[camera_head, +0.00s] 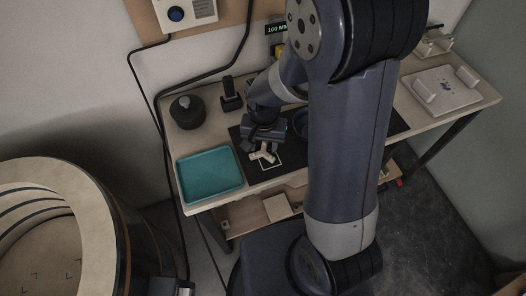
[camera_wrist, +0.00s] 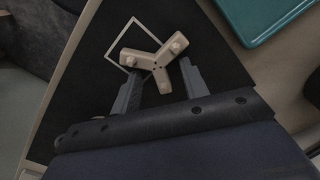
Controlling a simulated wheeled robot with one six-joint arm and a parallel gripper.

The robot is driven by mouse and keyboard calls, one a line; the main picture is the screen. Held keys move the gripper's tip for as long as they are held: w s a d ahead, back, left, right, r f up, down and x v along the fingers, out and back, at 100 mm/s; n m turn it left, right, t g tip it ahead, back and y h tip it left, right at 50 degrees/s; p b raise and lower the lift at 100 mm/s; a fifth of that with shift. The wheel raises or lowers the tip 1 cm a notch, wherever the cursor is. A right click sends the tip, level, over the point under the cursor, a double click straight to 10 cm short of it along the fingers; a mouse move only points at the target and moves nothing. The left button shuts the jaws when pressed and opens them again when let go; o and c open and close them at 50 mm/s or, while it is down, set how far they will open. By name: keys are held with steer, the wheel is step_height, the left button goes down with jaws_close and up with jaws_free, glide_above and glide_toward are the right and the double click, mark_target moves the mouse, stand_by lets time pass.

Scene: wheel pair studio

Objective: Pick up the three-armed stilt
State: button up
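The three-armed stilt (camera_wrist: 155,60) is a pale beige Y-shaped piece with small raised tips. It lies over the edge of a white square outline on the black mat (camera_wrist: 88,95). In the head view the stilt (camera_head: 262,156) shows just below my gripper (camera_head: 263,146). In the wrist view my gripper (camera_wrist: 160,76) is open. Its two grey fingers stand apart on either side of the stilt's lower arm, with gaps on both sides. I cannot tell whether the fingertips are at the stilt's height.
A teal tray (camera_head: 210,172) sits left of the mat (camera_head: 243,146). A dark round pot (camera_head: 187,112) and a black stand (camera_head: 231,98) are behind it. A pale board (camera_head: 440,92) lies at the bench's right end. A large round drum (camera_head: 118,215) stands at left.

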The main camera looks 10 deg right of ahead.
jaws_close()
stand_by(0.4)
